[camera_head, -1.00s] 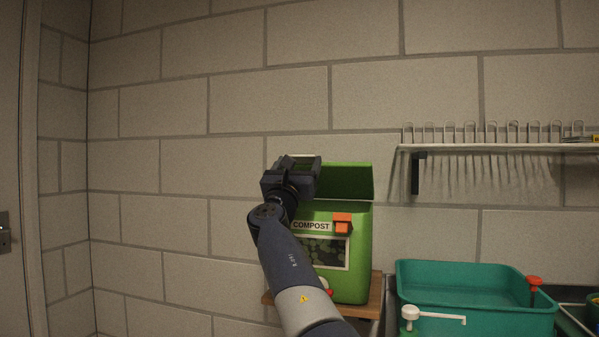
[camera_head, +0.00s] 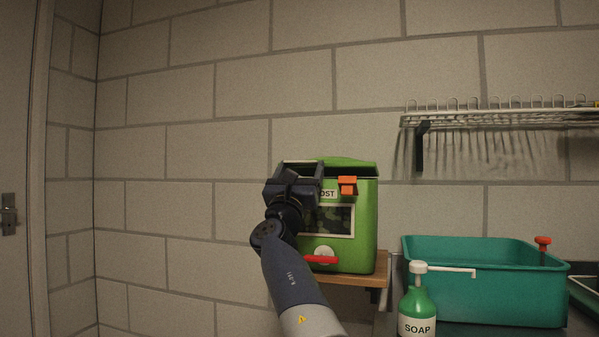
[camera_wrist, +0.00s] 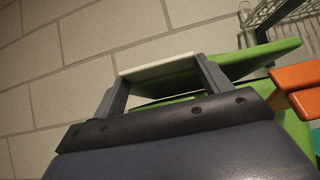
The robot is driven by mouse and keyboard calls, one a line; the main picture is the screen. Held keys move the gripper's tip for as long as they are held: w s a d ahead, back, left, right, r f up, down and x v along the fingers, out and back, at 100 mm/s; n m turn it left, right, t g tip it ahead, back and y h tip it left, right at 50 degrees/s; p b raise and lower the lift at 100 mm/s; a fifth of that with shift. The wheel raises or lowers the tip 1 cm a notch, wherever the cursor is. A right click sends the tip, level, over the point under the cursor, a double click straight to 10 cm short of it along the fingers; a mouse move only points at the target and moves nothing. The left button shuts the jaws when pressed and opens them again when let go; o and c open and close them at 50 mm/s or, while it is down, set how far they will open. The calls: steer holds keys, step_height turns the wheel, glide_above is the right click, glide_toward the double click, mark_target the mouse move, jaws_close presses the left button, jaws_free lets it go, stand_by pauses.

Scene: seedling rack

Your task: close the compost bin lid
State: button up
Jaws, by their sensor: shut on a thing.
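The green compost bin (camera_head: 364,232) stands on a wooden shelf, its label partly hidden by my arm. Its green lid (camera_head: 350,162) is low over the bin, with a dark gap still showing beneath it. My gripper (camera_head: 301,169) is at the lid's left front. In the wrist view, my gripper (camera_wrist: 160,68) has its two fingers at the ends of a pale bar (camera_wrist: 157,66), shut on it; the bar appears to be part of the lid (camera_wrist: 225,68). An orange latch (camera_head: 347,185) is on the bin's front, right of my gripper.
The wooden shelf (camera_head: 360,281) ends just right of the bin. A teal tub (camera_head: 480,285) and a green soap bottle (camera_head: 417,308) stand further right. A wire rack (camera_head: 500,118) is on the wall above them. The wall to the left is clear.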

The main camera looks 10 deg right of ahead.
steer(key=shift+w+d+f, duration=0.1)
steer(key=shift+w+f, duration=0.2)
steer(key=shift+f, duration=0.15)
steer(key=o, duration=1.4)
steer(key=shift+c, duration=0.2)
steer(key=shift+r, duration=0.1)
steer(key=shift+s, duration=0.1)
steer(key=shift+s+f+b, duration=0.45)
steer(key=shift+f, duration=0.25)
steer(key=v, duration=0.6)
steer(key=a+r+b+v, duration=0.1)
steer(key=v, duration=0.2)
steer(key=shift+s+f, duration=0.15)
steer(key=shift+s, duration=0.2)
steer(key=shift+w, duration=0.1)
steer(key=shift+p+x, duration=1)
steer(key=shift+x, duration=4.55)
